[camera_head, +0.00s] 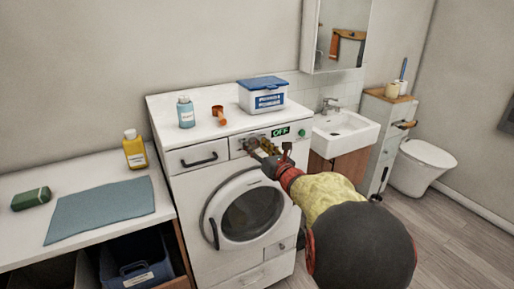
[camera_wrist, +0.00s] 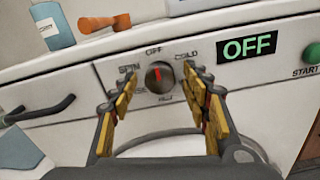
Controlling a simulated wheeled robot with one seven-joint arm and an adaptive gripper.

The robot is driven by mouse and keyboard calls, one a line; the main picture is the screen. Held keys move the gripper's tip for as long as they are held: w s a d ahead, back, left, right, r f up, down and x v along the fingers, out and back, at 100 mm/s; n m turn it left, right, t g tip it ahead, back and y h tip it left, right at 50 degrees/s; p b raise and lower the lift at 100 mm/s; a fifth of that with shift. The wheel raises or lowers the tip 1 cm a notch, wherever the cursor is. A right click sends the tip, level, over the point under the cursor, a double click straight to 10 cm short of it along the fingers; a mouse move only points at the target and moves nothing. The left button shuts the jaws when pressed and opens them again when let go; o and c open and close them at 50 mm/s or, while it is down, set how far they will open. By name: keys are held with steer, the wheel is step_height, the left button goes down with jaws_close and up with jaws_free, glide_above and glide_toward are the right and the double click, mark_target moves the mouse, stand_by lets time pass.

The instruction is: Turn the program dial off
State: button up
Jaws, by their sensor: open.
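The program dial (camera_wrist: 159,80) is a round dark knob with a red mark on the washing machine's white front panel. In the wrist view its red mark points up, toward the printed word OFF above it. The green display (camera_wrist: 249,46) reads OFF, and it also reads OFF in the head view (camera_head: 280,132). My gripper (camera_wrist: 159,72) is open, with one yellow-padded finger on each side of the dial. I cannot tell whether either finger touches it. In the head view my gripper (camera_head: 263,151) reaches the panel and largely hides the dial.
The washing machine (camera_head: 183,191) has a drawer handle (camera_wrist: 42,113) left of the dial and a green START button (camera_wrist: 312,53) at the right. On its top stand a blue bottle (camera_head: 186,113), an orange scoop (camera_head: 219,115) and a blue-lidded box (camera_head: 262,94). A sink (camera_head: 345,133) stands right.

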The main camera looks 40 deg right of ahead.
steer(key=shift+r, duration=0.1)
step_height(320, 180, up, 10)
stand_by(0.4)
stand_by(0.5)
